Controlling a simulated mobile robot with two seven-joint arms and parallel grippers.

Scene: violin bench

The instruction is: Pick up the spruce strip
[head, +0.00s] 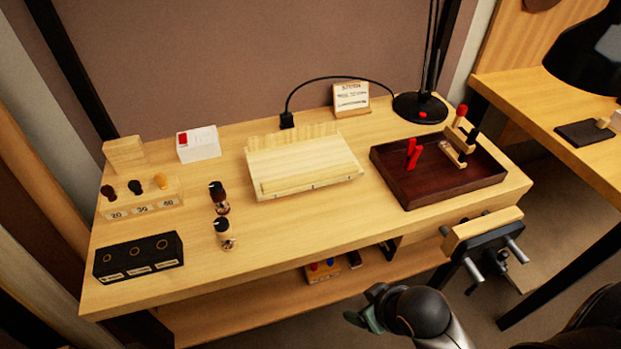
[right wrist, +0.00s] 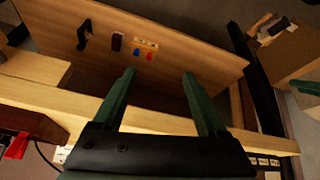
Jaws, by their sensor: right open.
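A pale wooden strip (head: 308,178), which looks like the spruce strip, lies along the front of a pale wooden board (head: 290,152) in the middle of the bench. My right gripper (head: 362,312) is in front of the bench, beyond its front edge and well apart from the strip. In the right wrist view my right gripper (right wrist: 160,80) shows two green fingers spread wide with nothing between them. The strip is not visible in that view. My left gripper is in neither view.
A dark red tray (head: 440,192) with red- and black-handled tools stands right of the board. A vise (head: 484,235) sticks out at the front right. Two small bottles (head: 219,198) stand left of the board, near a black holder (head: 138,257). A lower shelf (head: 260,305) runs under the bench.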

